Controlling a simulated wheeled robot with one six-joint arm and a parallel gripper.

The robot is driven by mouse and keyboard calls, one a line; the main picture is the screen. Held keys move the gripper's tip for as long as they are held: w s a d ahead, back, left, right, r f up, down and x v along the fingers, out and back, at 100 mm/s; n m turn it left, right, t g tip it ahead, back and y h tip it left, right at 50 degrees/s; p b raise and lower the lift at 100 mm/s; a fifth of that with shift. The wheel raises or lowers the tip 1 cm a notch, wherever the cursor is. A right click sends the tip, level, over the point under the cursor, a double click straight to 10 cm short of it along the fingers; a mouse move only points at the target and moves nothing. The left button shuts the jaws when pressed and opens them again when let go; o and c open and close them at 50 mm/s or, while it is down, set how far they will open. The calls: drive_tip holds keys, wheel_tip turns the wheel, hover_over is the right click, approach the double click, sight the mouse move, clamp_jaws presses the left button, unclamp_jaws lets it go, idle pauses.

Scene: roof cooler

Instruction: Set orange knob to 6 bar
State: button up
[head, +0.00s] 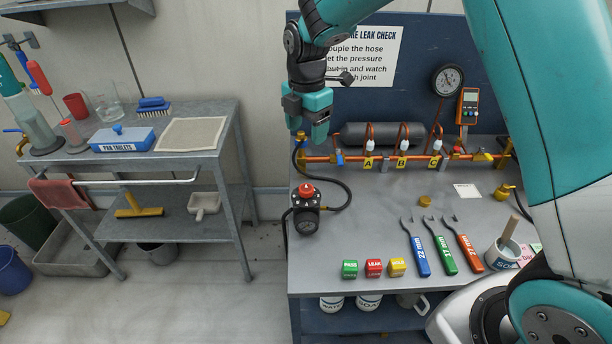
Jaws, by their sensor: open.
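The orange-red knob (306,187) sits on top of a black pressure regulator (304,204) at the left side of the grey bench. The regulator's small round dial (306,224) faces the front; its reading is too small to tell. A black hose (344,186) loops from the regulator up to the copper pipe. My gripper (308,132) is open and points down, above and behind the knob in the picture, clear of it.
The copper manifold (385,156) with valves labelled A, B and C runs across the back. A large gauge (447,80) stands above it. Coloured cubes (374,268) and several wrenches (443,245) lie at the front. Bench space around the regulator is mostly free.

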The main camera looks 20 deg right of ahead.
sight(306, 188)
drive_tip(key=f+p, duration=0.2)
drive_tip(key=f, duration=0.6)
drive_tip(key=f+p, duration=0.1)
drive_tip(key=f, duration=0.8)
drive_tip(key=shift+w+f+p, duration=0.2)
drive_tip(key=shift+f+p, duration=0.1)
drive_tip(key=shift+p, duration=0.05)
drive_tip(key=c, duration=0.9)
